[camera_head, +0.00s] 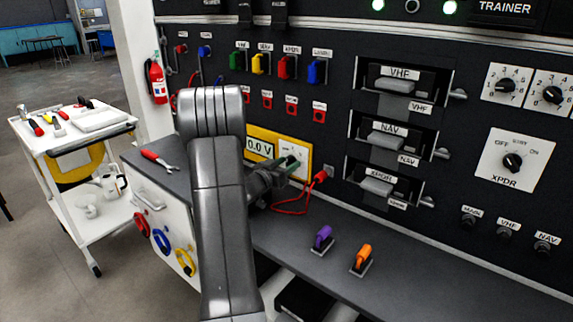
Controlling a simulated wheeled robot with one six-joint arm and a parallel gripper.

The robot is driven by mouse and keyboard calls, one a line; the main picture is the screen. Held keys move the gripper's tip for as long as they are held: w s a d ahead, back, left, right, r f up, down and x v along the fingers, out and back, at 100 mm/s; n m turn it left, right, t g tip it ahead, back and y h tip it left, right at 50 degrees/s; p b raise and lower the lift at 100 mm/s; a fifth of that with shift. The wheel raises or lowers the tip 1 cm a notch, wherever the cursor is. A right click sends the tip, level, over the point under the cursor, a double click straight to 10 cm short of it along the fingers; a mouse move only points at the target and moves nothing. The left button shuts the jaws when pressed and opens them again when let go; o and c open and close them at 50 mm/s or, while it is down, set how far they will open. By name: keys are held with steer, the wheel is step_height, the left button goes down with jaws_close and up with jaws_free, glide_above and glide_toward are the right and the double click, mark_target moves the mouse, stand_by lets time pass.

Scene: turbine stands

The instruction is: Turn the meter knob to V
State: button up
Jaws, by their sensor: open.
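The yellow meter (276,134) is mounted low on the black panel. Its display (259,150) reads 0.0 V. Its white dial face (292,149) shows to the right of the display. The knob is mostly hidden behind my gripper, so I cannot read its setting. My gripper (291,166) is open, with its fingertips at the lower part of the dial. I cannot tell whether the fingers touch the knob or stand around it.
A red cable (290,211) runs from a red plug (321,176) right of the meter. Purple (323,238) and orange (362,258) handled pieces stand on the dark bench. Red-handled pliers (157,158) lie on the cabinet. A tool cart (58,143) stands left.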

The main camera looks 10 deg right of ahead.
mark_target(287, 163)
steer(key=shift+v, duration=2.3)
steer(key=shift+w+d, duration=0.1)
steer(key=x, duration=0.5)
steer(key=shift+r+p, duration=0.2)
steer(key=shift+p, duration=0.2)
steer(key=shift+n+p, duration=0.8)
steer(key=shift+n, duration=0.2)
steer(key=shift+f+n+p, duration=0.15)
steer(key=shift+n+p, duration=0.3)
steer(key=shift+n, duration=0.25)
steer(key=shift+f, duration=0.1)
